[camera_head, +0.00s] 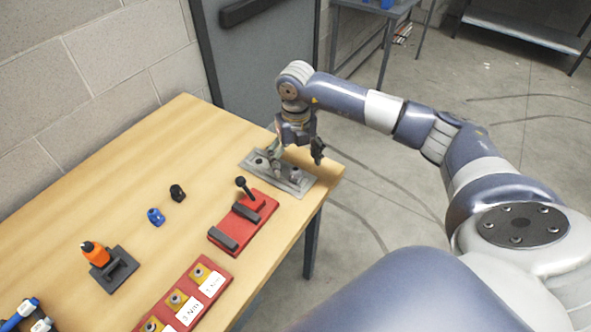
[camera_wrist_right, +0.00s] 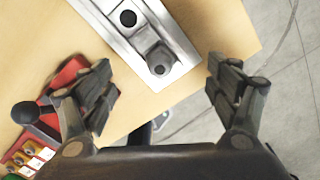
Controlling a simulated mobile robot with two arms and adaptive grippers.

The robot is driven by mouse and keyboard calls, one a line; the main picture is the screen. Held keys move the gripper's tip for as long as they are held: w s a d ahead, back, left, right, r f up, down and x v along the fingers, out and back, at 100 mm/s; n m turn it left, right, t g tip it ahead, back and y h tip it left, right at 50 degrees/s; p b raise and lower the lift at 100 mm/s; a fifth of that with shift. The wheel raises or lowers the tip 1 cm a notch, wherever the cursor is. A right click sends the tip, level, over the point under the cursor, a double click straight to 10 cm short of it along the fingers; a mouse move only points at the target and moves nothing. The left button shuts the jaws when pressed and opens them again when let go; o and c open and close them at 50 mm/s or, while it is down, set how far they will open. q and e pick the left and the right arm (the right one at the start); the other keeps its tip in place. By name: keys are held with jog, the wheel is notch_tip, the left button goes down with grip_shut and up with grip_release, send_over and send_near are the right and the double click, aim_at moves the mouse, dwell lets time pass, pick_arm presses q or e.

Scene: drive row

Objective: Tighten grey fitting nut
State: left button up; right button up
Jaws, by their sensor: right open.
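A grey metal plate (camera_head: 305,187) lies near the far right corner of the table. It carries two grey fittings. In the right wrist view one hex-shaped grey fitting nut (camera_wrist_right: 158,58) stands on the plate (camera_wrist_right: 183,48), with a dark hole in its top. A second grey fitting (camera_wrist_right: 128,18) with a dark hole sits further up the plate. My right gripper (camera_head: 297,161) is over the plate, pointing down. In the wrist view its fingers (camera_wrist_right: 159,65) are spread wide on either side of the nearer nut, apart from it. My left gripper is out of view.
A red holder (camera_head: 262,212) with a black-knobbed tool is close by. The table edge is near the plate.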

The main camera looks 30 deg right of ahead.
aim_at(296, 172)
jog(key=shift+f+b, duration=0.85)
jog(key=shift+f, duration=0.5)
jog(key=c, duration=1.7)
